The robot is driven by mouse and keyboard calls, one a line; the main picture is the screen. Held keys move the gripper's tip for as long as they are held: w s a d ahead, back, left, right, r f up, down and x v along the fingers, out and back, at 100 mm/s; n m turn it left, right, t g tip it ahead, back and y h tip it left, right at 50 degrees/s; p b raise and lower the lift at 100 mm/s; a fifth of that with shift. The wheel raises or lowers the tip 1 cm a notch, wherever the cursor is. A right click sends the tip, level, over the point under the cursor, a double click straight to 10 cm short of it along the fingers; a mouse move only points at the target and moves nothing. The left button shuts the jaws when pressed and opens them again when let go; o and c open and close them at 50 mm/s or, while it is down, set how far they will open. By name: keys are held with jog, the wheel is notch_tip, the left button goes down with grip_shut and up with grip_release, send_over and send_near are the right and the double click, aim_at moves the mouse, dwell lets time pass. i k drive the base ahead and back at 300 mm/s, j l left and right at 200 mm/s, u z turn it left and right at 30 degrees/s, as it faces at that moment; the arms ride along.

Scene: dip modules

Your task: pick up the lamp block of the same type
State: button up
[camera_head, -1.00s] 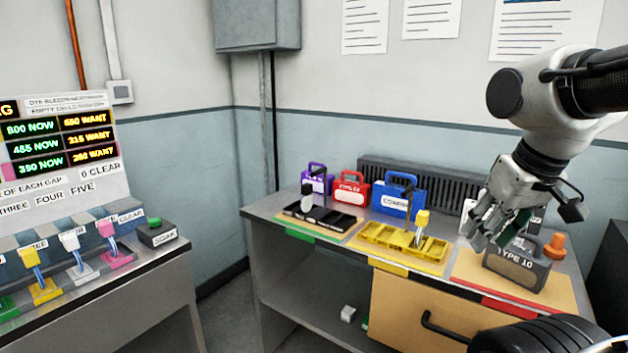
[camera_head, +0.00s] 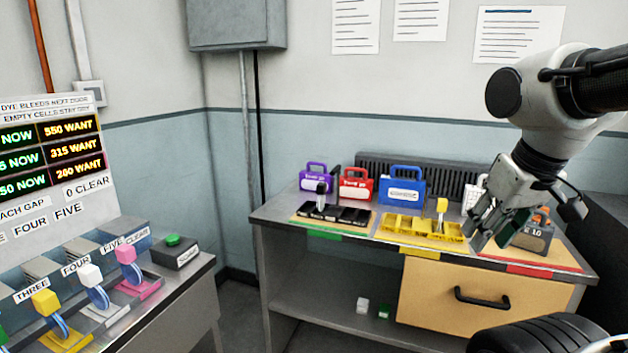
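A dark block (camera_head: 531,238) with an orange top stands on the orange mat at the right end of the bench, partly hidden behind my gripper. My gripper (camera_head: 494,238) hangs in front of and left of this block, pointing down. Its fingers look apart with nothing between them. A purple case (camera_head: 313,177), a red case (camera_head: 356,189) and a blue case (camera_head: 402,192) stand along the back of the bench. Their labels are too small to read surely. I cannot tell which thing is the matching lamp block.
A black tray (camera_head: 350,216) and a yellow tray (camera_head: 402,224) lie on the bench. A white block (camera_head: 363,304) and a green block (camera_head: 384,311) sit on the lower shelf. A switch console (camera_head: 125,290) is at left. Floor shows between console and bench.

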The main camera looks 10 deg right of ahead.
aim_at(309, 179)
jog(key=i+j+z, duration=0.1)
jog(key=i, duration=0.4)
jog(key=i+j, duration=0.35)
jog(key=i, duration=0.15)
jog(key=i+j+z, duration=0.15)
jog(key=i, duration=0.35)
jog(key=j, duration=0.1)
